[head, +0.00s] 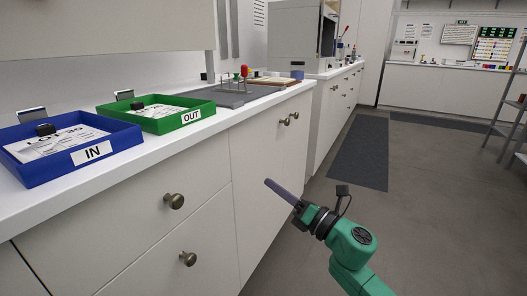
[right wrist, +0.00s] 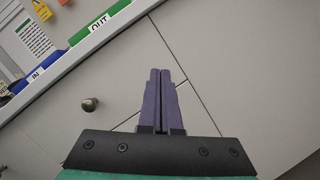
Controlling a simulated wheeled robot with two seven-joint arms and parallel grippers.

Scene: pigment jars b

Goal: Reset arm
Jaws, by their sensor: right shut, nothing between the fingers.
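My right gripper (head: 270,184) is in the lower middle of the head view, on its green arm. It hangs in free air in front of the white drawer fronts, below the counter top. In the right wrist view its two purple fingers (right wrist: 160,72) lie side by side, shut, with nothing between them. My left gripper shows in neither view.
On the white counter (head: 150,160) stand a blue tray (head: 60,172) marked IN and a green tray (head: 158,122) marked OUT, each with a paper. A grey board (head: 232,97) lies behind. Drawer knobs (head: 174,201) stick out. The floor at right (head: 440,200) is clear.

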